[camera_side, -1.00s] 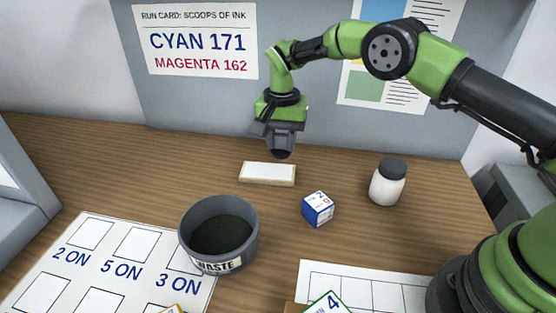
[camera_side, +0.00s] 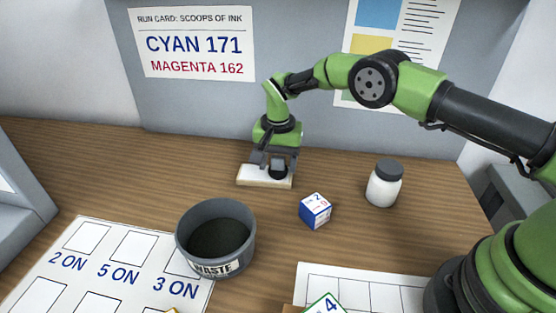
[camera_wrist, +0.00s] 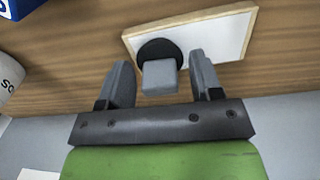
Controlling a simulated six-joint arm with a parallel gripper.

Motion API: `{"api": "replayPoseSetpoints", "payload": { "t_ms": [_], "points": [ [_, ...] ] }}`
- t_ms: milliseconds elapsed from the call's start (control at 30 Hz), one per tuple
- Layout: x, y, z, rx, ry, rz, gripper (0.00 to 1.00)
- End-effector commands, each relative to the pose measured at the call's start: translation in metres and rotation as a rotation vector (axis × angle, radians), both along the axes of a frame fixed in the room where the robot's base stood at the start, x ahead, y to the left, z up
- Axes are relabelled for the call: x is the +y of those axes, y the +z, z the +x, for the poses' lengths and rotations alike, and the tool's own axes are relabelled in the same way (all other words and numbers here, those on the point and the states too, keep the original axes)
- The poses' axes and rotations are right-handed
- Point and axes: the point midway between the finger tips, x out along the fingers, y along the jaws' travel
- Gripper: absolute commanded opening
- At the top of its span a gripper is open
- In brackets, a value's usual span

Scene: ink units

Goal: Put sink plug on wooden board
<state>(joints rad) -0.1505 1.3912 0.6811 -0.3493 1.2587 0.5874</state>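The wooden board (camera_side: 249,177) is a pale, light-topped block with a wooden rim, flat on the table in the side view; it also shows in the wrist view (camera_wrist: 222,34). The sink plug (camera_wrist: 159,77) has a dark round disc and a grey block handle. In the wrist view its disc overlaps one end of the board and looks to rest on it; the plug also shows in the side view (camera_side: 278,172). My gripper (camera_wrist: 160,62) is low over the board, its fingers on either side of the handle with visible gaps. In the side view my gripper (camera_side: 269,168) partly hides plug and board.
A grey waste tub (camera_side: 214,237) stands in front of the board. A blue-and-white cube (camera_side: 315,210) and a white jar with a dark lid (camera_side: 384,184) are to the right. A marked sheet (camera_side: 120,262) lies at front left. Table left of the board is clear.

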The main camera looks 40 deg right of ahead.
Motion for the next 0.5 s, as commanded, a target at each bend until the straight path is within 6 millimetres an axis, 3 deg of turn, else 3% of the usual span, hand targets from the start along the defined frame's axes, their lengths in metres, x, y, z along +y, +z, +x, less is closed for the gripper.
{"api": "replayPoseSetpoints", "payload": {
  "t_ms": [267, 500],
  "points": [
    [0.000, 0.007, 0.000, -0.001, 0.000, 0.000, 0.59],
    [0.000, 0.053, 0.001, -0.006, 0.000, 0.001, 0.59]
  ]
}}
